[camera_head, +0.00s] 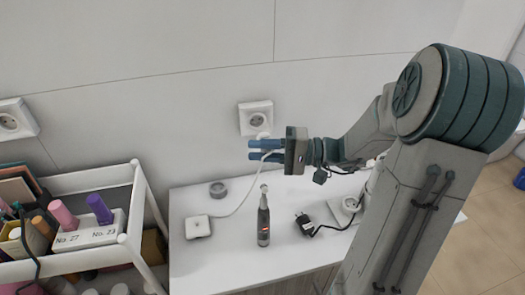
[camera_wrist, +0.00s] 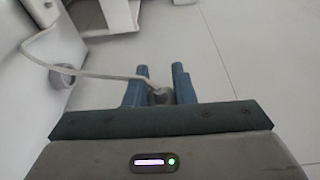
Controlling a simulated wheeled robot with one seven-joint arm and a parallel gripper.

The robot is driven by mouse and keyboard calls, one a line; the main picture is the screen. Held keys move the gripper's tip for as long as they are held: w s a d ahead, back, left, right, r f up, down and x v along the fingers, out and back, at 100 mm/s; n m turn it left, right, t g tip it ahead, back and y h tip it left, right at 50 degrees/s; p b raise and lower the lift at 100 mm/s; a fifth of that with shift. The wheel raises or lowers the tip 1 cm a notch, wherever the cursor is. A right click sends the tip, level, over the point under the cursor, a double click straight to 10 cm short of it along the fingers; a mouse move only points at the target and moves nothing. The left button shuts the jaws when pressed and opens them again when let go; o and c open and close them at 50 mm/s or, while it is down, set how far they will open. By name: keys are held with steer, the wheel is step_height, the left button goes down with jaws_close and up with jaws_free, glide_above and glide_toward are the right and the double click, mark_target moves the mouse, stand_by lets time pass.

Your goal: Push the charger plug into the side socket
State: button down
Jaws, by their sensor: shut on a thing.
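My gripper (camera_head: 252,150) points left, in front of the wall and just below the white wall socket (camera_head: 256,116) in the head view. Its blue fingers are shut on the charger plug, a small greyish piece between the fingertips in the wrist view (camera_wrist: 160,95). The fingers partly hide the plug. Its white cable (camera_head: 238,207) hangs down to a small square white charger base (camera_head: 197,227) on the counter. A second white wall socket (camera_head: 12,122) is at the far left. I cannot tell whether the plug touches the nearer socket.
On the white counter (camera_head: 215,270) stand an electric toothbrush (camera_head: 263,222), a grey ring (camera_head: 217,190), a black plug (camera_head: 305,223) and a white socket block (camera_head: 343,210). A white cart (camera_head: 130,225) with cosmetics stands at left. The wall above the counter is bare between the sockets.

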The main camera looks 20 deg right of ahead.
steer(key=shift+w+d+f, duration=0.1)
steer(key=shift+w, duration=2.25)
steer(key=shift+w+b, duration=0.85)
steer(key=shift+w, duration=0.95)
steer(key=c, duration=1.1)
jaws_free()
steer(key=shift+c, duration=0.2)
steer(key=b+v, duration=0.2)
steer(key=v, duration=1.1)
steer(key=shift+d, duration=0.35)
